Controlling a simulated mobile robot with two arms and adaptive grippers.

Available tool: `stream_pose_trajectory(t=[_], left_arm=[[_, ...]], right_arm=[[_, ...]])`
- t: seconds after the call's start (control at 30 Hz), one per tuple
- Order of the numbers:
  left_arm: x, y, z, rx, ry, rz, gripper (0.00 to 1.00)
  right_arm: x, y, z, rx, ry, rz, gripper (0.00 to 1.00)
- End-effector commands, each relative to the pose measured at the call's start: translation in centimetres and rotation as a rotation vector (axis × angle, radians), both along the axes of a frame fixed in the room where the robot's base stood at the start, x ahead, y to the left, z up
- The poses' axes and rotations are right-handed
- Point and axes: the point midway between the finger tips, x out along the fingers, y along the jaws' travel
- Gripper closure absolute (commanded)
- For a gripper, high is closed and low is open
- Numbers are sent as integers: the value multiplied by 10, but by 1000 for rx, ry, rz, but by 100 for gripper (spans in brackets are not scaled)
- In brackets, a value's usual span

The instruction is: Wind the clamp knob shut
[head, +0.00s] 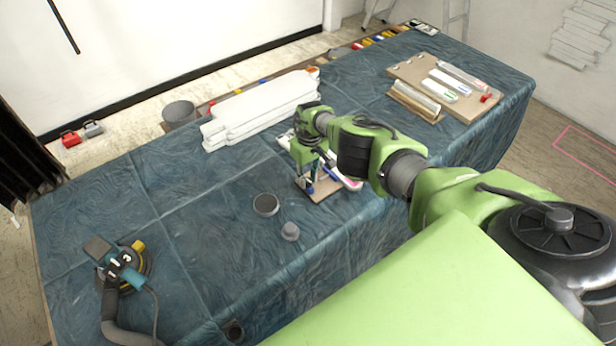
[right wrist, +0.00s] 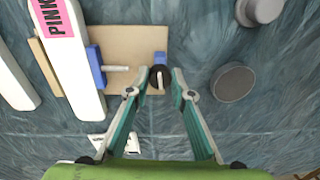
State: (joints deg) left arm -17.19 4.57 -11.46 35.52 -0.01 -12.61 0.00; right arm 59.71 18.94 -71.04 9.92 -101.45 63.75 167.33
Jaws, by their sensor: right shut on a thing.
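The clamp shows in the right wrist view as a blue jaw (right wrist: 96,66) on the left, with a pale rod (right wrist: 117,68) beside it, and a second blue part (right wrist: 160,59) near my fingertips. The dark clamp knob (right wrist: 158,71) with a pale bar sits between the fingertips of my right gripper (right wrist: 162,75), which is shut on it. The clamp lies over a tan board (right wrist: 130,40). In the head view my right gripper (head: 312,184) reaches down to the board (head: 325,188) and hides most of the clamp. My left gripper is not in view.
A white bar with a pink label (right wrist: 68,40) lies beside the clamp. A dark round dish (head: 266,204) and a grey cup-like piece (head: 290,231) stand nearby. White slabs (head: 255,110) lie behind. A sander (head: 125,270) with a hose is at front left. The blue-covered table's left middle is clear.

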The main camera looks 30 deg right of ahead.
Motion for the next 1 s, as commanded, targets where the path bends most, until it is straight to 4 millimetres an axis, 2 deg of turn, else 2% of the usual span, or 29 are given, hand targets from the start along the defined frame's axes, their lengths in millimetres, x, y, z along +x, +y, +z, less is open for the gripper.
stream_pose_trajectory(t=[0.77, 0.8, 0.83, 1.0], left_arm=[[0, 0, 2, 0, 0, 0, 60], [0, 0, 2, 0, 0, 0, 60], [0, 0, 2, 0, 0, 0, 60], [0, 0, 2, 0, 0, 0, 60]], right_arm=[[0, -1, 1, -2, -2, -41, 100], [0, -1, 1, -2, -2, -41, 68], [0, -1, 1, -2, -2, -41, 62], [0, -1, 0, -2, -1, -40, 62]])
